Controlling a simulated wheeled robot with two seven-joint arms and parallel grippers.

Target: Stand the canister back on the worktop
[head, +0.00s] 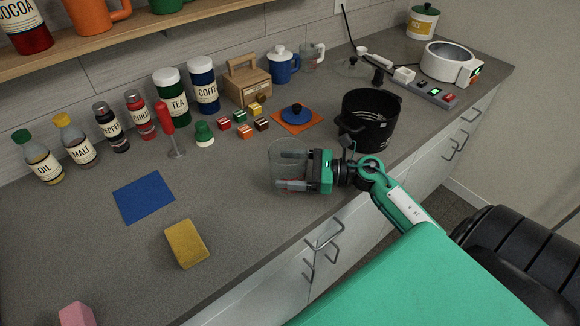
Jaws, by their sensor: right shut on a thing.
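My right gripper (300,171) reaches in from the right and is shut on a clear, see-through canister (286,156) near the worktop's front edge. The canister looks roughly upright. Its clear wall makes its outline faint, and I cannot tell whether its base touches the grey worktop (235,205). My left gripper is not in view.
An orange mat with a blue lid (297,114) and several small coloured boxes (240,116) lie behind the canister. A yellow sponge (186,244) and a blue mat (144,197) lie left, with bare worktop around them.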

